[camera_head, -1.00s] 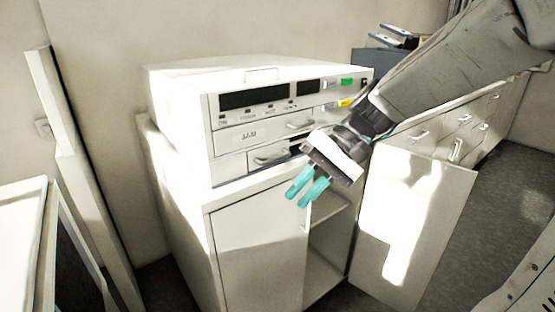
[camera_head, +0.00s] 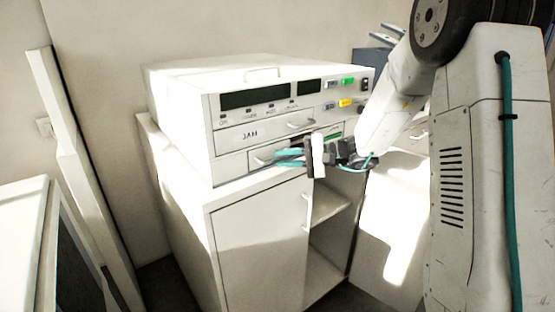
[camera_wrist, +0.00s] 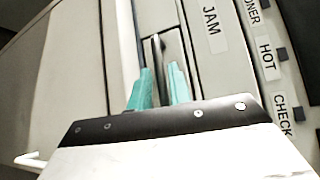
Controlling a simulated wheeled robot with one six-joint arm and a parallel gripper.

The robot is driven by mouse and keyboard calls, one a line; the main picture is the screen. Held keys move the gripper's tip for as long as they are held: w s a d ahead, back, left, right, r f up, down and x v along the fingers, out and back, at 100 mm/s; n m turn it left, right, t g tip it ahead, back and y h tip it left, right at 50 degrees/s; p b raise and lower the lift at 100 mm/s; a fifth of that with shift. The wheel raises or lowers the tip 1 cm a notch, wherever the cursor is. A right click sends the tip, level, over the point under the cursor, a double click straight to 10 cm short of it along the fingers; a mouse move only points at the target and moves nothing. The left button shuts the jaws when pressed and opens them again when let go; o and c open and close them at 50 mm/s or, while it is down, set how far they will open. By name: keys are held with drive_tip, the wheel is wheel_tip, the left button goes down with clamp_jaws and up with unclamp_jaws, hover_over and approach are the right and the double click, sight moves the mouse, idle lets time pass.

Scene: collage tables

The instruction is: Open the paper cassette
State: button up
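The paper cassette (camera_head: 262,155) appears to be the lower drawer in the front of the white machine (camera_head: 185,100), below the panel marked JAM (camera_head: 255,133). Its handle (camera_head: 259,162) is partly hidden by my gripper. My gripper (camera_head: 278,158) has two teal fingers pointing left, close to the drawer front. In the wrist view, the fingers (camera_wrist: 160,86) are apart. The handle (camera_wrist: 156,50) shows as a bar just beyond the gap between them. I cannot tell whether it is touched. The cassette appears closed.
The machine stands on a white cabinet (camera_head: 260,240) with its right side open, showing a shelf (camera_head: 325,207). An open door panel (camera_head: 395,220) stands to the right. My arm fills the right side. A white unit (camera_head: 22,225) stands at far left.

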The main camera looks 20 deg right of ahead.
drive_tip(key=shift+x, duration=1.2)
clamp_jaws()
